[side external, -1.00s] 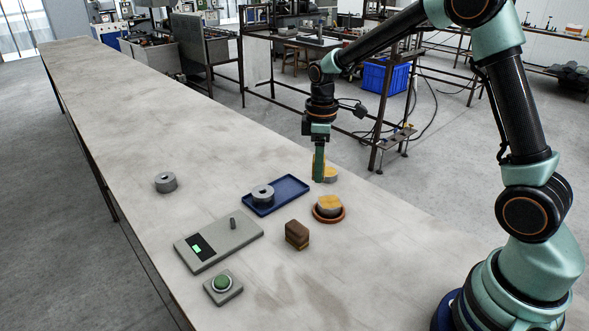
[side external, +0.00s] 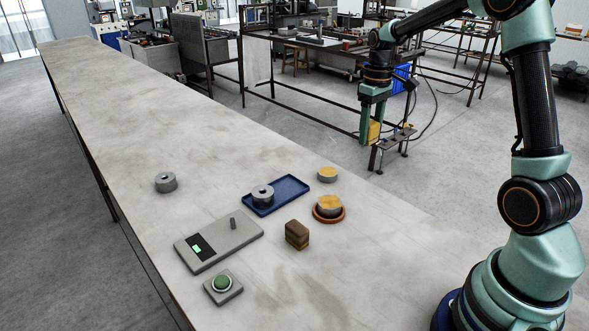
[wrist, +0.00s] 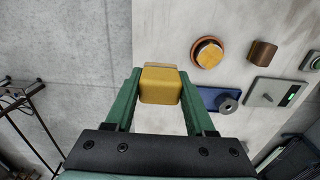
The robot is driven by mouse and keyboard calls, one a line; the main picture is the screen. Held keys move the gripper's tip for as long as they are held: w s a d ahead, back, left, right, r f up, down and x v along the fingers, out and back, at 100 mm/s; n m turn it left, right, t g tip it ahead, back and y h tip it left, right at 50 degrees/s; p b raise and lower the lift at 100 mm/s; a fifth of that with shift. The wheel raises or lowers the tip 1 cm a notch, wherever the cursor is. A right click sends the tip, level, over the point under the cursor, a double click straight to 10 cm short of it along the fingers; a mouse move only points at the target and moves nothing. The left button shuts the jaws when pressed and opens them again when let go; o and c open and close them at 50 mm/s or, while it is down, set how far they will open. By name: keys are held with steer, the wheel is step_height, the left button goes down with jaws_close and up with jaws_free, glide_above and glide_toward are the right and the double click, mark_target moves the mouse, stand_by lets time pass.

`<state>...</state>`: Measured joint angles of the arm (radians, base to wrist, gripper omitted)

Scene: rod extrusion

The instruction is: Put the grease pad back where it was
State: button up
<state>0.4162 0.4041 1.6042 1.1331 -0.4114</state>
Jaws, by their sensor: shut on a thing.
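My gripper (side external: 371,121) is shut on a yellow block, which I take to be the grease pad (side external: 374,131). It is held up in the air, clear of the table, toward the back right. In the wrist view the pad (wrist: 160,85) sits between the two green fingers (wrist: 158,97). A grey disc with a yellow top (side external: 327,174) stands on the table. Another yellow-topped piece (side external: 329,203) sits in a round terracotta dish (side external: 341,217). The wrist view also shows this dish (wrist: 197,44).
A blue tray (side external: 291,187) holds a grey ring (side external: 263,195). A second grey ring (side external: 165,182) stands to its left. A brown block with a yellow base (side external: 297,233), a grey panel with a peg (side external: 220,244) and a green button box (side external: 223,286) are nearer. The table's far left is clear.

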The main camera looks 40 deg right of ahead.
mark_target(360, 195)
step_height(360, 195, down, 17)
steer(key=shift+r, duration=0.2)
steer(key=shift+f, duration=0.1)
stand_by(0.3)
steer(key=o, duration=1.2)
step_height(360, 195, up, 12)
steer(key=s+a+r+t, duration=0.2)
steer(key=s+a+r, duration=0.4)
steer(key=a, duration=0.3)
steer(key=s+a+r+t, duration=0.3)
steer(key=s+a+r, duration=0.3)
steer(key=a, duration=0.3)
steer(key=shift+s+r+t, duration=0.2)
steer(key=shift+r+t, duration=0.1)
